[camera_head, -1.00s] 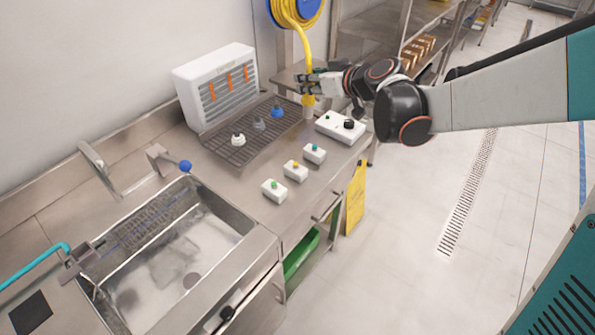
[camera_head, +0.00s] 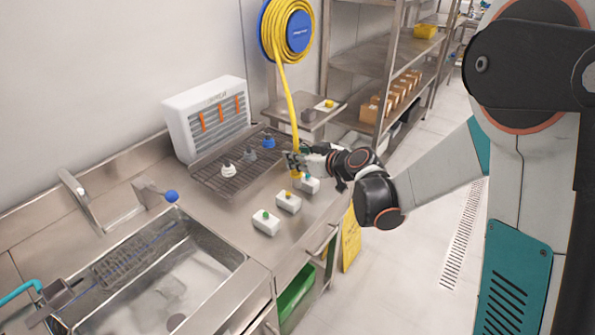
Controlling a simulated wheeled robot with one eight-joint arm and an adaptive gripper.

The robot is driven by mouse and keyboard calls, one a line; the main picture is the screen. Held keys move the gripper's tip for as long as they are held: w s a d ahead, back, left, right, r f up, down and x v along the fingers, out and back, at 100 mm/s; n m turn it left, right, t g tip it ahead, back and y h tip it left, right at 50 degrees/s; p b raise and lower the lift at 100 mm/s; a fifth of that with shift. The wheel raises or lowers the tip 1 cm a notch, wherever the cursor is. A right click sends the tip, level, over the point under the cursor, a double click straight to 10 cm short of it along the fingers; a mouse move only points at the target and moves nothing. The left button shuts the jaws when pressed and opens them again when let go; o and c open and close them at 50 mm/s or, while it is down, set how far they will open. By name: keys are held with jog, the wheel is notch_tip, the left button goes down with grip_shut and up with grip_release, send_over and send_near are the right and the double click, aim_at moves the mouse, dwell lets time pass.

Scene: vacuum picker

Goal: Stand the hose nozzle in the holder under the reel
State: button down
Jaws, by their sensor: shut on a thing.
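The yellow hose (camera_head: 291,105) hangs from the reel and runs down to my gripper (camera_head: 296,164). My gripper is shut on the hose's lower end, where the nozzle is, and holds it roughly upright over the right part of the steel counter. The fingers cover most of the nozzle. A small yellow bit shows just below them. The reel (camera_head: 286,32), yellow hose coiled on a blue hub, is on the wall above. I cannot make out the holder; my gripper and wrist block part of the counter there.
A wire rack (camera_head: 225,180) with several nozzle-like pieces and a white slotted unit (camera_head: 207,122) lie left. The sink (camera_head: 165,285) is in front.

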aim_at(299, 176)
jog(key=shift+f+b, duration=0.65)
jog(key=shift+f, duration=1.3)
jog(key=shift+f, duration=0.2)
jog(key=c, duration=1.3)
grip_release()
jog(key=shift+r, duration=0.2)
jog(key=shift+s+d+r, duration=0.2)
jog(key=shift+s+d, duration=0.05)
jog(key=p+v, duration=0.3)
jog(key=v, duration=0.8)
jog(key=shift+s+r, duration=0.15)
jog(key=shift+s, duration=0.1)
